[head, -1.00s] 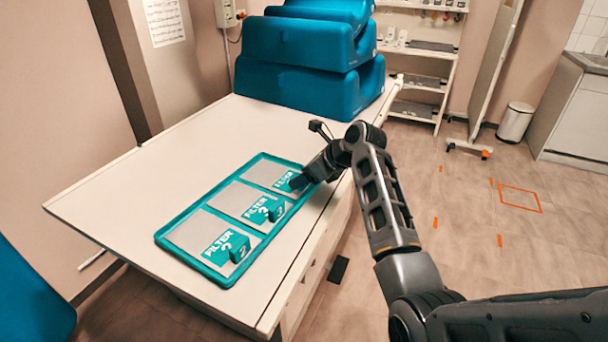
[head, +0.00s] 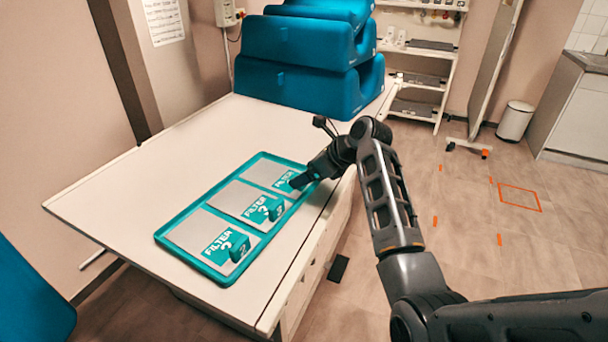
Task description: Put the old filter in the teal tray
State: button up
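The teal tray (head: 185,265) lies on the white table. Three flat grey filters lie in a row inside it, each with a teal label and the near two with raised teal tabs. The near filter (head: 190,232) and the middle filter (head: 232,197) are in full view. The far filter (head: 262,172) is partly hidden by my gripper. My gripper (head: 298,182) is at the right end of the far filter, over the tray's right rim. Its fingertips are too small and dark to tell whether they are open, or touch or hold that filter's tab.
Blue foam cushions (head: 300,85) are stacked at the table's back. The white table (head: 130,190) is bare left of the tray. A shelf unit (head: 425,60) and a bin (head: 515,120) stand beyond.

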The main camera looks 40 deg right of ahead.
jog(key=v, duration=1)
jog(key=shift+r, duration=0.2)
